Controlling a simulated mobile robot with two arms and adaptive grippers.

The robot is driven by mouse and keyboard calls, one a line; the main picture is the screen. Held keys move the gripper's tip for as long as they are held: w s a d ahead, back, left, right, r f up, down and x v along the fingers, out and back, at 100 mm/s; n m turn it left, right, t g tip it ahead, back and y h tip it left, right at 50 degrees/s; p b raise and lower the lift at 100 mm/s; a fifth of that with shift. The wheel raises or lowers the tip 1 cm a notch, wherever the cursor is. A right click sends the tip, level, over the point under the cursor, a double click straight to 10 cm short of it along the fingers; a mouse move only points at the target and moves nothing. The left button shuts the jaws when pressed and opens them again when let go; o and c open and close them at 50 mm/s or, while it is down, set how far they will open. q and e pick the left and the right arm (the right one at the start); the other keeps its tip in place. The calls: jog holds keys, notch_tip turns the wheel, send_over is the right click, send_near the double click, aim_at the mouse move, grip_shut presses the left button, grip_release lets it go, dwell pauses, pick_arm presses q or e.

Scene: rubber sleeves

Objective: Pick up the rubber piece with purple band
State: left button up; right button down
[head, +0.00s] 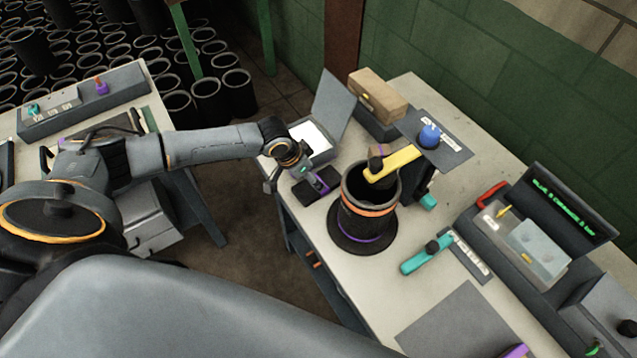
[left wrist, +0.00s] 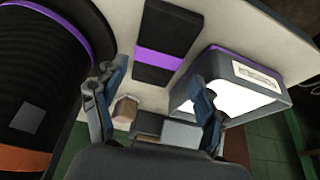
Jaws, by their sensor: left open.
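The rubber piece with the purple band (head: 326,190) is a small dark block on the table, left of the large black cylinder. In the left wrist view the piece (left wrist: 160,66) lies beyond my fingertips, with the purple band across its middle. My left gripper (head: 287,178) is just left of the piece, partly hiding its surroundings. In the wrist view the open left gripper (left wrist: 160,95) has its fingers apart with nothing between them; the piece shows beyond the gap. I cannot tell the exact height above it. My right gripper is not in view.
A large black cylinder (head: 366,225) with orange and purple bands stands close right of the piece. A grey box with a bright white panel (head: 308,137) is close behind. A yellow arm (head: 396,162) reaches over the cylinder. Bare tabletop (head: 418,285) lies toward the front.

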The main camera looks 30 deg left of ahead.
pick_arm(q)
jog(key=shift+w+d+f+p, duration=0.25)
jog(key=shift+f+p, duration=0.25)
jog(key=shift+f, duration=0.1)
jog(key=x, duration=0.3)
jog(key=shift+p, duration=0.3)
jog(key=shift+w+f, duration=0.15)
jog(key=shift+f, duration=0.15)
jog(key=c, duration=1)
jog(key=shift+o, duration=0.2)
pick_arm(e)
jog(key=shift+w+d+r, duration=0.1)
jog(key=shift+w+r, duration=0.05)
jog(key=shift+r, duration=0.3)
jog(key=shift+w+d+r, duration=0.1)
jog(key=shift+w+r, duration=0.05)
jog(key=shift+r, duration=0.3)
pick_arm(q)
jog(key=shift+r, duration=0.2)
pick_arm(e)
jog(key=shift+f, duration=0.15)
